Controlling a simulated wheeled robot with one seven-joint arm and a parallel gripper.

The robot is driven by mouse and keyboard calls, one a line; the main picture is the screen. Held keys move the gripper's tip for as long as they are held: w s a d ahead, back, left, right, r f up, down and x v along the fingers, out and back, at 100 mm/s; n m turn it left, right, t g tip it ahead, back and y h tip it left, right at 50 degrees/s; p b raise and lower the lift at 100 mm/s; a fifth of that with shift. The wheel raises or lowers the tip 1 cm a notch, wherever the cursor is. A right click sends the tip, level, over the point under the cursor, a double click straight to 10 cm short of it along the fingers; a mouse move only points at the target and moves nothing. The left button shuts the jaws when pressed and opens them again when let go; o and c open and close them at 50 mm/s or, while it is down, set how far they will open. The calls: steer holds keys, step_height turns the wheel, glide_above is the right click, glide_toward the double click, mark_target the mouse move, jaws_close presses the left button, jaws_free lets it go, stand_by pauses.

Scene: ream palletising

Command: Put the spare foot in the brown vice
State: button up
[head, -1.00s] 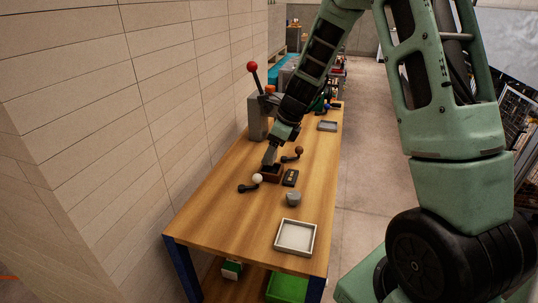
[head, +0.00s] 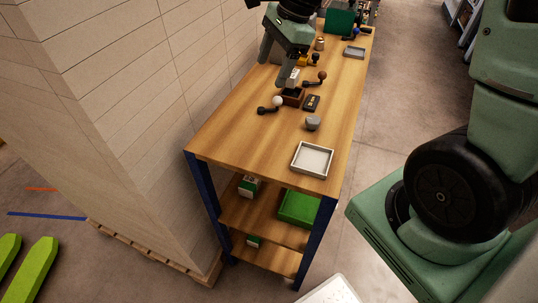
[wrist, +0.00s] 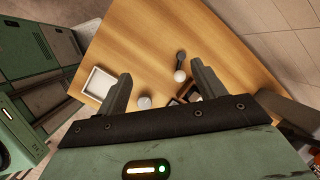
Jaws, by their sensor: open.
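The brown vice (head: 293,97) stands on the wooden bench and is partly hidden by my gripper. My gripper (head: 287,84) is just above it, close to its back edge; I cannot tell whether they touch. In the wrist view my gripper (wrist: 162,88) has its fingers wide apart with nothing held between them. A small grey rounded piece (head: 313,122), which may be the spare foot, stands on the bench in front of the vice. It also shows in the wrist view (wrist: 144,102), near one finger.
A white-knobbed lever (head: 277,101) and a brown-knobbed lever (head: 322,76) flank the vice. A small black block (head: 312,103) lies to its right. A pale tray (head: 312,159) sits at the front end; a grey tray (head: 354,52) is farther back. Bare bench lies around the front tray.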

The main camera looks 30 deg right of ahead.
steer(key=s+a+n+g+h, duration=0.1)
steer(key=s+a+n, duration=0.6)
steer(key=s+n, duration=0.4)
steer(key=s+a+f+n+g+h, duration=0.1)
steer(key=s+a+n, duration=0.7)
steer(key=s+n, duration=0.4)
steer(key=n, duration=0.3)
steer(key=shift+f+h, duration=0.25)
steer(key=shift+h, duration=0.05)
steer(key=shift+a, duration=0.1)
